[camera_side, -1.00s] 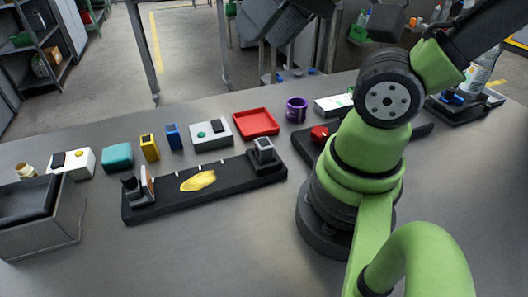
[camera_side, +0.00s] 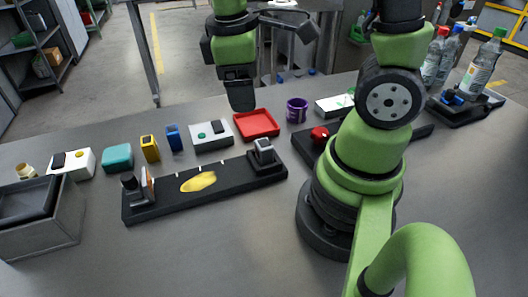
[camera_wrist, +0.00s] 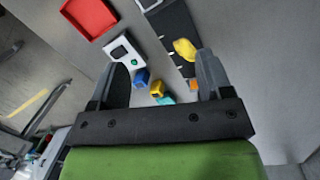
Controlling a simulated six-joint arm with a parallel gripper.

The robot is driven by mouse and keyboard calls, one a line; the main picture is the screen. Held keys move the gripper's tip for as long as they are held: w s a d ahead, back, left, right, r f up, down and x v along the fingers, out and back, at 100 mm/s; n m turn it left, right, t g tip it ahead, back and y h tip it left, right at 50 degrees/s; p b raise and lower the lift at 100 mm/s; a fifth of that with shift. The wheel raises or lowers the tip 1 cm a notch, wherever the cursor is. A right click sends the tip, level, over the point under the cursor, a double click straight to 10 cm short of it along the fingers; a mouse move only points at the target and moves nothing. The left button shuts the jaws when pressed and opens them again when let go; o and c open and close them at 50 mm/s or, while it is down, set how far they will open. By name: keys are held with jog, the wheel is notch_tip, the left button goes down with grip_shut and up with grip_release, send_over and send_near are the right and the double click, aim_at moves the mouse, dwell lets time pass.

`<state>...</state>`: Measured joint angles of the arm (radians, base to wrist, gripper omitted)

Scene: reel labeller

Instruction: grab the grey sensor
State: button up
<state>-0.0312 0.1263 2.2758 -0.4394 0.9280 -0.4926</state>
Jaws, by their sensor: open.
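The grey sensor appears to be the small grey block (camera_side: 264,148) on the raised black right end of a long black base (camera_side: 225,188). In the wrist view, the far end of that base is cut by the top edge (camera_wrist: 150,4), and I cannot make out the sensor clearly. My gripper (camera_side: 240,100) hangs fingers down, empty, above the back of the table near the red tray. In the wrist view its two fingers (camera_wrist: 160,75) are wide apart with nothing between them, blocks showing far below.
A red tray (camera_side: 256,124), a white box (camera_side: 211,136), and blue (camera_side: 174,137), yellow (camera_side: 150,148) and teal (camera_side: 117,157) blocks line the back. A purple mug (camera_side: 297,109) stands right of the tray. A grey bin (camera_side: 65,228) is at left. The front table is clear.

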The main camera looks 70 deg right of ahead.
aim_at(264, 143)
jog(key=d+f+n+g, duration=0.1)
jog(key=f, duration=0.2)
jog(key=d+f+n+g+h, duration=0.1)
jog(key=f, duration=0.2)
jog(key=d+f+n, duration=0.1)
jog(key=f+n, duration=0.1)
jog(key=f, duration=0.2)
jog(key=shift+s+g+h, duration=0.3)
jog(key=shift+g, duration=0.1)
jog(key=shift+w+x, duration=0.2)
jog(key=shift+x, duration=2.6)
jog(key=shift+a, duration=0.1)
jog(key=c, duration=1)
